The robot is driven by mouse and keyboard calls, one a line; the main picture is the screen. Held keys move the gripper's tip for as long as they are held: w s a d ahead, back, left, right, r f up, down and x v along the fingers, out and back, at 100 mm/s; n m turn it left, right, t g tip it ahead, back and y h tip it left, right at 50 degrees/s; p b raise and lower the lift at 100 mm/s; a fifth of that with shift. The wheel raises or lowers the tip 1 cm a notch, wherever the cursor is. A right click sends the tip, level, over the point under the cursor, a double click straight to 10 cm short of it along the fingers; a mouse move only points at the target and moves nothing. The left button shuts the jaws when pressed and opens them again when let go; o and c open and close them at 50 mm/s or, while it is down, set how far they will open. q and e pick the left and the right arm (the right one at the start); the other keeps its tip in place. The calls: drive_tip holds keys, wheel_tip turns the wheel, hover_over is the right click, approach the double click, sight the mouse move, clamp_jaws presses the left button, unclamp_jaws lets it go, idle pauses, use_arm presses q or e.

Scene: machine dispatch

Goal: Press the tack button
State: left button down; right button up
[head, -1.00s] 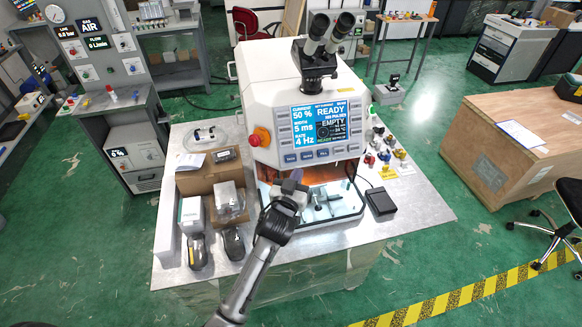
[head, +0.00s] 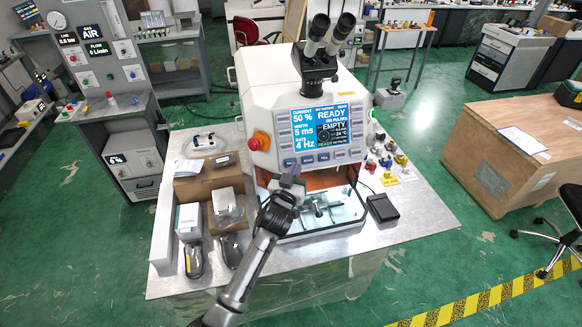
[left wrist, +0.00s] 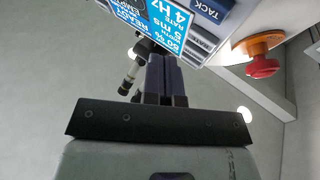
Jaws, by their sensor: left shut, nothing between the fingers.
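The tack button (head: 290,162) is the leftmost of the dark blue buttons below the blue screen on the white machine (head: 262,95). In the left wrist view the button labelled TACK (left wrist: 207,10) shows at the top edge, upside down and partly cut off. My left gripper (head: 293,171) is shut and empty, its fingers pointing up just below the tack button. In the left wrist view its shut fingers (left wrist: 161,60) are below and left of the button, seemingly apart from it. My right gripper is not in view.
A red stop knob (head: 259,141) sits left of the screen, close to the button row. The open lit chamber (head: 320,217) lies below the buttons. Boxes (head: 190,218) stand on the bench at left; a black pedal (head: 382,208) lies at right.

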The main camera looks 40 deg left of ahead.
sight(291, 163)
use_arm(q)
drive_tip(key=a, duration=0.1)
drive_tip(key=w+a+f+b, duration=0.1)
drive_tip(key=w+a, duration=0.1)
drive_tip(key=shift+f+b, duration=0.3)
drive_tip(key=shift+f, duration=0.1)
idle(1.1)
idle(0.8)
drive_tip(key=shift+w+a+f, duration=0.15)
drive_tip(key=shift+w+a, duration=0.1)
drive_tip(key=shift+a, duration=0.1)
idle(0.4)
